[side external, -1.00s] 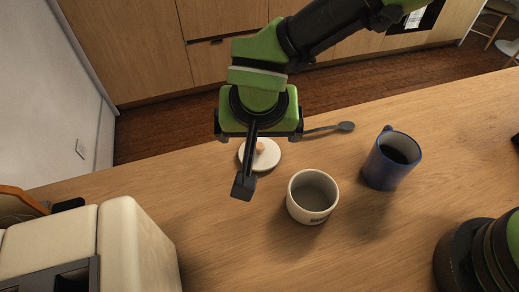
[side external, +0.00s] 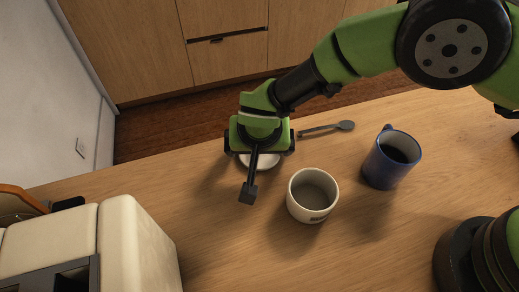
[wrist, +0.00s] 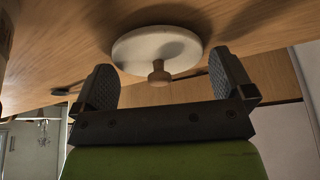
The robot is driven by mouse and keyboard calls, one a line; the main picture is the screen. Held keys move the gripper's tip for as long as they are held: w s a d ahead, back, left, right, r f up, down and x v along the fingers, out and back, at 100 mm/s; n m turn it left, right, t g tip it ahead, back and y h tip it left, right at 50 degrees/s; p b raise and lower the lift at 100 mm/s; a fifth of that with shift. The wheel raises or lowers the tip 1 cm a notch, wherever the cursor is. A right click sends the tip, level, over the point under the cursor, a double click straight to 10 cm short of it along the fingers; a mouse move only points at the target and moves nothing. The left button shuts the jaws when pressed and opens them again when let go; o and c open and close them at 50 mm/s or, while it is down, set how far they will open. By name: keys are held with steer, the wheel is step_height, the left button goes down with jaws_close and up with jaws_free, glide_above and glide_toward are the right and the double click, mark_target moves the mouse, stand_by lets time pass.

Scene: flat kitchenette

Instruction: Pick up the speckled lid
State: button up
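The lid is a pale round disc with a small wooden knob, lying flat on the wooden counter. In the side external view the lid (side external: 270,161) is mostly hidden under my gripper (side external: 260,150). In the wrist view the lid (wrist: 140,47) shows with its knob (wrist: 159,74) facing my gripper (wrist: 166,72). The two fingers are spread wide, one on each side of the knob, with clear gaps and nothing held. The speckles are too fine to make out.
A white open pot (side external: 312,195) stands just right of and nearer than my gripper. A blue mug (side external: 391,158) is farther right. A dark spoon (side external: 328,128) lies behind the pot. A cream toaster (side external: 135,240) fills the lower left. The front middle counter is clear.

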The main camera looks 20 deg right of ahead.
steer(key=c, duration=0.6)
steer(key=shift+r, duration=0.1)
steer(key=shift+r, duration=0.35)
steer(key=r, duration=0.8)
steer(key=shift+s+r, duration=0.2)
steer(key=shift+r, duration=0.15)
steer(key=s+d+r+m+g+h, duration=0.1)
steer(key=s+d+m, duration=0.1)
steer(key=s+m, duration=0.35)
steer(key=s+d+r+m+g+h, duration=0.2)
steer(key=s+m, duration=0.3)
steer(key=s, duration=0.1)
steer(key=shift+s+d+f, duration=0.1)
steer(key=shift+s+f, duration=0.05)
steer(key=shift+f, duration=1)
steer(key=shift+s+d+f, duration=0.1)
steer(key=shift+f, duration=1)
steer(key=shift+s+d+f, duration=0.1)
steer(key=shift+s+f, duration=0.05)
steer(key=shift+f, duration=1)
